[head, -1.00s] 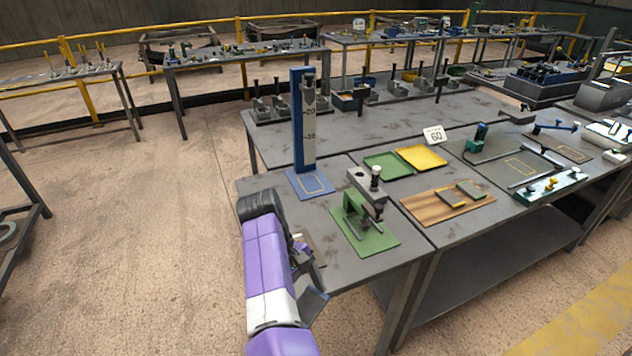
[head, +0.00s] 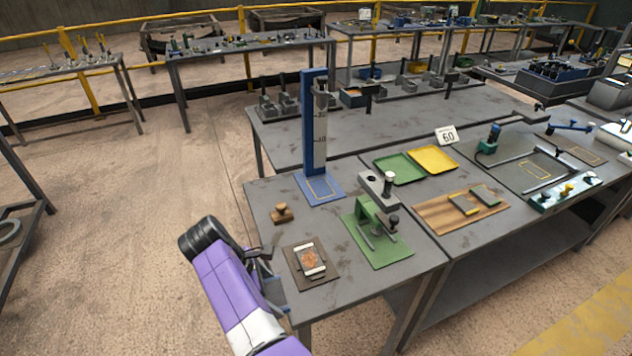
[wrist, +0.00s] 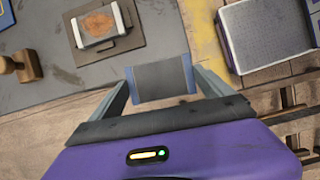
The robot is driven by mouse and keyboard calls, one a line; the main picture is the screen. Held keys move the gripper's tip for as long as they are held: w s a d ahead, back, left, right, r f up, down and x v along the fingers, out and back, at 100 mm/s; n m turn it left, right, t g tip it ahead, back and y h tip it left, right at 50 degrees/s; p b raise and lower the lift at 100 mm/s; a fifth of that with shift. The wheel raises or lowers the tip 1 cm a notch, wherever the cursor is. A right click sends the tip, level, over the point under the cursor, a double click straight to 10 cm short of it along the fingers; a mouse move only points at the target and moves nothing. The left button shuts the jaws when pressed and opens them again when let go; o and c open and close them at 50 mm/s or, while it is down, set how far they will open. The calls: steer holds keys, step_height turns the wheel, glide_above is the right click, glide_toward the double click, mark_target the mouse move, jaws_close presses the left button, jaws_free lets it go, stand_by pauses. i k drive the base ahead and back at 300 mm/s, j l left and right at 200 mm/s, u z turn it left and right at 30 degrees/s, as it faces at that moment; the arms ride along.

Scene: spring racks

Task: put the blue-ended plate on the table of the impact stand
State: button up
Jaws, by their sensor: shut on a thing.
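My gripper (wrist: 160,80) is shut on the blue-ended plate (wrist: 158,83), a grey plate with a blue strip at each end, held between the two fingers in the wrist view. In the head view my gripper (head: 268,272) is beside the near left edge of the table, and the plate cannot be made out there. The impact stand appears to be the tall blue column (head: 308,130) with a number scale. Its flat blue table (head: 335,193) has a yellow outline and looks empty. It stands farther back, to the upper right of my gripper.
A white-ended plate with a rusty middle (head: 309,260) lies on a brown pad near the table edge. A wooden knobbed block (head: 281,214) stands behind it. A green stand (head: 375,225) is to the right. Green (head: 398,168) and yellow (head: 434,158) trays lie farther back.

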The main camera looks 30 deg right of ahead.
mark_target(320, 188)
steer(key=i, duration=1.1)
steer(key=l+z, duration=0.15)
steer(key=l, duration=0.6)
